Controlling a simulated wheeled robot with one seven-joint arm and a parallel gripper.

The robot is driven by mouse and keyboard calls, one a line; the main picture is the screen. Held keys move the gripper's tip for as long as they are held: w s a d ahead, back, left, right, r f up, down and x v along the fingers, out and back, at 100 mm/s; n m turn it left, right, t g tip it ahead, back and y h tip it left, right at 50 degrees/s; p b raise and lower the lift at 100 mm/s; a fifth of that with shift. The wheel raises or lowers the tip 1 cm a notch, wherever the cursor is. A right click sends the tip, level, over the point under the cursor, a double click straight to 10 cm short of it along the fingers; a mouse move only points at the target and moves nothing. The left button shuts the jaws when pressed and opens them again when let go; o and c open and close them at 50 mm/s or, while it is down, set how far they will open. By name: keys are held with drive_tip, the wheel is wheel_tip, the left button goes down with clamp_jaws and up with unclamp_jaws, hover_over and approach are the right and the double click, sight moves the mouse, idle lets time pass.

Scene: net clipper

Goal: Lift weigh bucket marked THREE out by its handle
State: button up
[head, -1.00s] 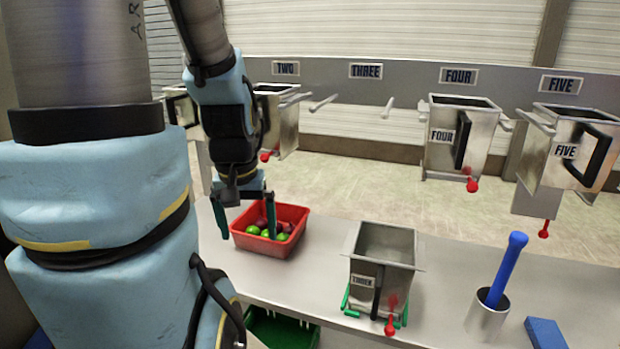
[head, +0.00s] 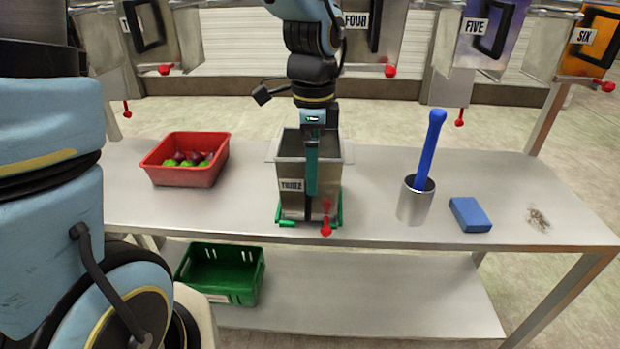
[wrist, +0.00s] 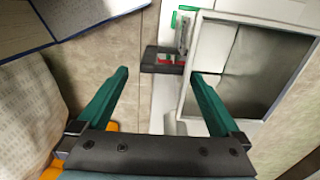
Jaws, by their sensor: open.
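The metal weigh bucket marked THREE (head: 290,205) stands upright on the bench, in a green cradle (head: 338,210), with a red knob (head: 326,230) at its front. In the wrist view, its open top (wrist: 240,65) lies to the right and its black handle (wrist: 160,60) shows between the fingertips. My gripper (wrist: 159,73) is open, pointing down, with one green finger on each side of the handle's line. It holds nothing. In the head view, my gripper (head: 312,188) is in front of the bucket and hides the handle and part of the front.
A red tray (head: 185,178) with green and dark balls stands left. A metal cup (head: 415,205) with a blue-handled tool, a blue block (head: 470,214) and a small clear packet (head: 538,220) lie right. A green crate (head: 220,275) sits on the lower shelf. Other buckets hang above.

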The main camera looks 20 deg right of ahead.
sight(310, 198)
drive_tip(key=shift+w+a+f+p, duration=0.15)
drive_tip(key=shift+f+p, duration=0.15)
drive_tip(key=shift+f, duration=1.7)
drive_tip(key=shift+w+a+f+p, duration=0.1)
drive_tip(key=shift+f+p, duration=0.15)
drive_tip(key=shift+f, duration=1.75)
drive_tip(key=shift+c, duration=0.2)
clamp_jaws()
